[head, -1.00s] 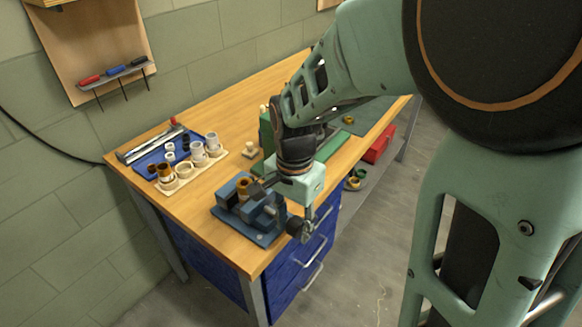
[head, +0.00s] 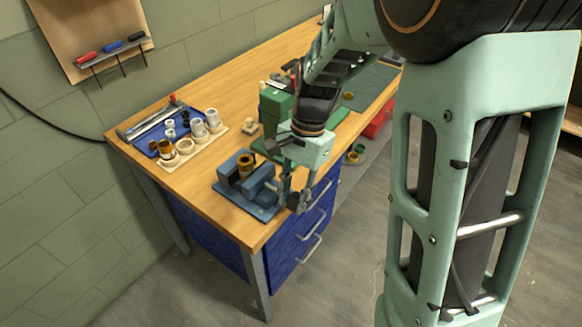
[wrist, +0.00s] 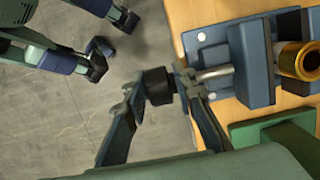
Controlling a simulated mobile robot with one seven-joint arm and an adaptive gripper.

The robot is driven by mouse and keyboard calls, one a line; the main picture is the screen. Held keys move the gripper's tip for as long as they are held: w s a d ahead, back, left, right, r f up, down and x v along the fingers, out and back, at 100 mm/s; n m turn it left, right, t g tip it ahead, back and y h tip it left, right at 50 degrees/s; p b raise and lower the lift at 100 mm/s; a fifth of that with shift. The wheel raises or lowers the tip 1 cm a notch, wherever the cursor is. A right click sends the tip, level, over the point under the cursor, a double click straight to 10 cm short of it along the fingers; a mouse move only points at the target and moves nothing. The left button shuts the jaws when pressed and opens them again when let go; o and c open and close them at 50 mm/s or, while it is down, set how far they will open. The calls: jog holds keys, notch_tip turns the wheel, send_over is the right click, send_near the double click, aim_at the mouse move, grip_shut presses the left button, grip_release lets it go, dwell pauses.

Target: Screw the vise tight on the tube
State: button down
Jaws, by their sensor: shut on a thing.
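The blue vise (head: 232,200) stands at the near corner of the bench, and also shows in the wrist view (wrist: 257,60). The brass tube (head: 245,161) stands upright between its jaws; in the wrist view the tube (wrist: 297,62) is close beside the moving jaw, and I cannot tell how firmly they touch. The silver screw (wrist: 214,74) runs out from the vise towards a black knob (wrist: 157,84). My gripper (head: 291,198) is at the screw end, past the bench edge. In the wrist view my gripper (wrist: 160,90) is shut on the black knob, one finger on each side.
A blue mat (head: 160,146) and a pale rack (head: 178,161) with several rings and cups lie at the left. A green block (head: 275,108) stands behind my gripper. Blue drawers with handles (head: 310,248) lie below. The floor in front is clear.

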jog(key=g+y+p, duration=0.1)
jog(key=d+g+y+p, duration=0.1)
jog(key=g, duration=0.1)
jog(key=g+y+p, duration=0.1)
jog(key=shift+w+d+f+g, duration=0.1)
jog(key=shift+w+d+g, duration=0.1)
jog(key=shift+w+g, duration=0.1)
jog(key=g+y, duration=0.2)
jog(key=shift+w+d+f+g+y, duration=0.15)
jog(key=shift+w+f+g+y, duration=0.05)
jog(key=shift+f+g+y, duration=0.1)
jog(key=shift+w+d+g+y, duration=0.1)
jog(key=shift+g+y, duration=0.5)
jog(key=shift+g, duration=0.2)
jog(key=c, duration=1.8)
grip_release()
jog(key=shift+r, duration=0.15)
jog(key=shift+o, duration=0.2)
jog(key=shift+w, duration=0.1)
